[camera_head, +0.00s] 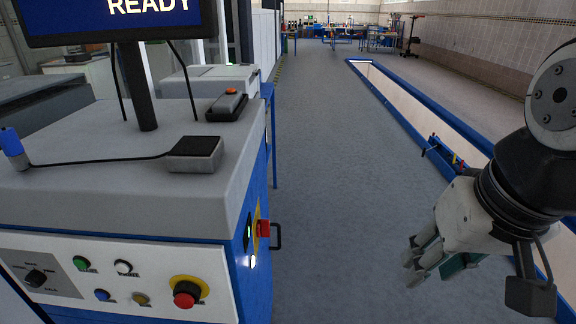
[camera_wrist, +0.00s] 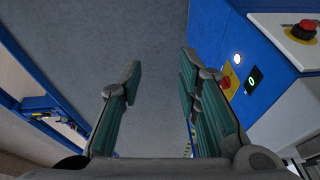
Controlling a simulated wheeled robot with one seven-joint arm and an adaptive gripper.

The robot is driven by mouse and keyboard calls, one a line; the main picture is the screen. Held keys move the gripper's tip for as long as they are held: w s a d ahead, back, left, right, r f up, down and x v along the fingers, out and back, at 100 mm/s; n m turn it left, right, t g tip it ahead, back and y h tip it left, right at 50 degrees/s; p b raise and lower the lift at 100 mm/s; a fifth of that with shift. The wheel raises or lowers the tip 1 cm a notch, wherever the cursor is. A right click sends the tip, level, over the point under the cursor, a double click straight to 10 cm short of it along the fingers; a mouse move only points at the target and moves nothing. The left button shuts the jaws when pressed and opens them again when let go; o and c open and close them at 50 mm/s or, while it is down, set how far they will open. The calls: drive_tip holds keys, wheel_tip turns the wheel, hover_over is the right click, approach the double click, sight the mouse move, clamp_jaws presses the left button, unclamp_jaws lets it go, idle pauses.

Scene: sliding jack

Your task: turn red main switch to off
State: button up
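The red main switch (camera_head: 263,228) sits on a yellow plate on the side face of the blue and grey cabinet (camera_head: 180,254). It shows side-on in the head view, so its setting cannot be read. In the wrist view the red switch (camera_wrist: 226,82) lies to the right, partly behind a finger. My gripper (camera_head: 420,262) is to the right of the cabinet, over the floor and well apart from the switch. In the wrist view my gripper (camera_wrist: 158,82) has its two fingers spread, with nothing between them.
Beside the switch are a green-lit black panel (camera_wrist: 254,80) and a white light (camera_wrist: 237,58). A black handle (camera_head: 277,237) sticks out from the cabinet side. A red stop button (camera_head: 187,293) is on the front panel. The floor between cabinet and blue-edged pit (camera_head: 470,150) is clear.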

drive_tip(key=w+a+f+m+g+y+b, duration=0.4)
drive_tip(key=w+a+f+m, duration=0.15)
drive_tip(key=w+f, duration=0.45)
drive_tip(key=m+t+y+b, duration=0.1)
drive_tip(key=m+y+b, duration=0.8)
drive_tip(key=m+y, duration=0.35)
approach(264, 228)
drive_tip(key=a, duration=0.7)
drive_tip(key=shift+w+f+n+y, duration=0.3)
drive_tip(key=shift+w+f+y, duration=0.05)
drive_tip(key=shift+f+y, duration=0.15)
drive_tip(key=shift+a, duration=0.15)
drive_tip(key=shift+c, duration=0.2)
clamp_jaws()
